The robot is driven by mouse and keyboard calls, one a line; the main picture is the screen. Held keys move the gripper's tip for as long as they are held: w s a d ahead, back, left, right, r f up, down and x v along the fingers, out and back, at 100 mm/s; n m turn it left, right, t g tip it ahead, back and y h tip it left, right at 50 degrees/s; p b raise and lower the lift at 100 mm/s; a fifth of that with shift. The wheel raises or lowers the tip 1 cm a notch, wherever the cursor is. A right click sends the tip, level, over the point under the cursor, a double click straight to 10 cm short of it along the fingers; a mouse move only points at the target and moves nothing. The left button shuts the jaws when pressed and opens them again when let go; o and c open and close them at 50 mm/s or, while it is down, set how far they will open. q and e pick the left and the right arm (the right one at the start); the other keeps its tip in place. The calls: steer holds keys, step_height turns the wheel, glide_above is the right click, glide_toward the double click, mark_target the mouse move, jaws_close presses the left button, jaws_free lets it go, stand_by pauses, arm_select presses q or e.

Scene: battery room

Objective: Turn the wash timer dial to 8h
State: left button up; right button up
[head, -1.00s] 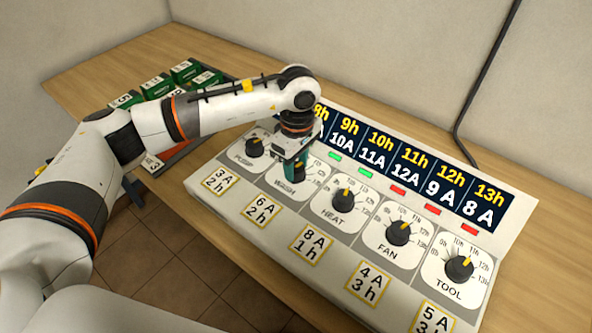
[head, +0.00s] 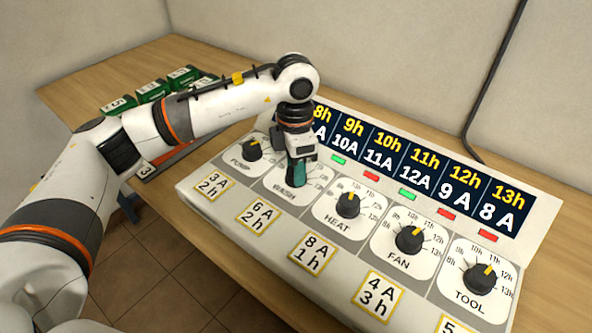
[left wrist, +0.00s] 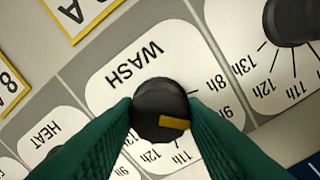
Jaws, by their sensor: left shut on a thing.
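The wash dial (left wrist: 160,108) is a black round knob with a yellow pointer, in the middle of the left wrist view. Its pointer lies toward the right of that picture, on the side of the 8h and 9h marks; the exact mark is hard to read beside the finger. My left gripper (left wrist: 163,118) has its green fingers on both sides of the dial and is shut on it. In the head view, my left gripper (head: 296,173) stands over the WASH field and mostly hides the dial. My right gripper is not in view.
The sloped panel (head: 230,210) also carries the pump dial (head: 251,150), heat dial (head: 348,205), fan dial (head: 409,239) and tool dial (head: 480,277). A dark table of hours and amps (head: 420,165) stands behind them. Green boxes (head: 153,90) sit at the back left.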

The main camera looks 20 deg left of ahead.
arm_select(q)
steer(key=n+b, duration=0.1)
steer(key=n, duration=0.2)
steer(key=shift+n+b, duration=0.5)
steer(key=shift+n, duration=1)
steer(key=shift+r, duration=0.1)
steer(key=o, duration=1)
step_height(320, 180, up, 12)
steer(key=shift+a, duration=0.15)
